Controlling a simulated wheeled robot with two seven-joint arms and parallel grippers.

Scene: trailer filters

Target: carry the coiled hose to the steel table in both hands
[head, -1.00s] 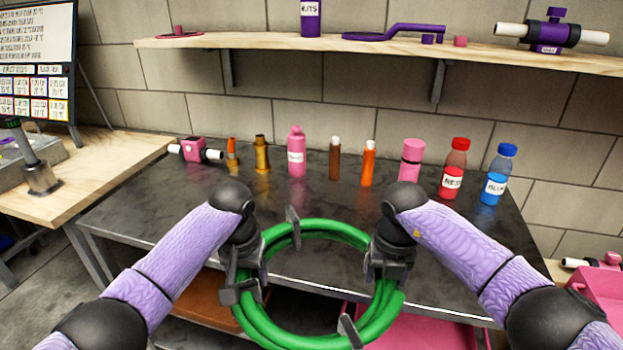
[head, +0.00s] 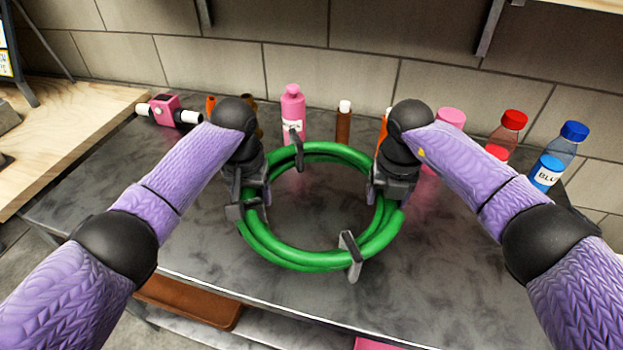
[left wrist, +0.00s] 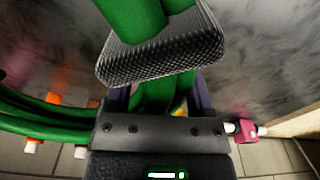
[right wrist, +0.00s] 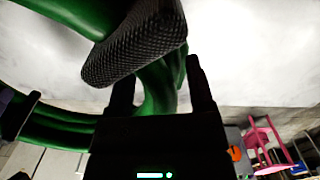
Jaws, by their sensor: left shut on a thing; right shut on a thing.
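The green coiled hose (head: 300,262) is a ring with dark clips on it, seen in the middle of the head view. My left gripper (head: 248,195) is shut on its left side and my right gripper (head: 392,185) is shut on its right side. The hose also shows between the fingers in the left wrist view (left wrist: 135,15) and the right wrist view (right wrist: 160,85). The dark steel table (head: 470,270) lies beneath the hose in the head view. I cannot tell whether the hose touches the tabletop.
Along the table's back stand a pink valve piece (head: 166,110), a pink bottle (head: 292,115), a brown bottle (head: 343,124), a red-capped bottle (head: 507,135) and a blue-capped bottle (head: 560,155). A wooden bench (head: 70,135) adjoins at left. The table's front and right are clear.

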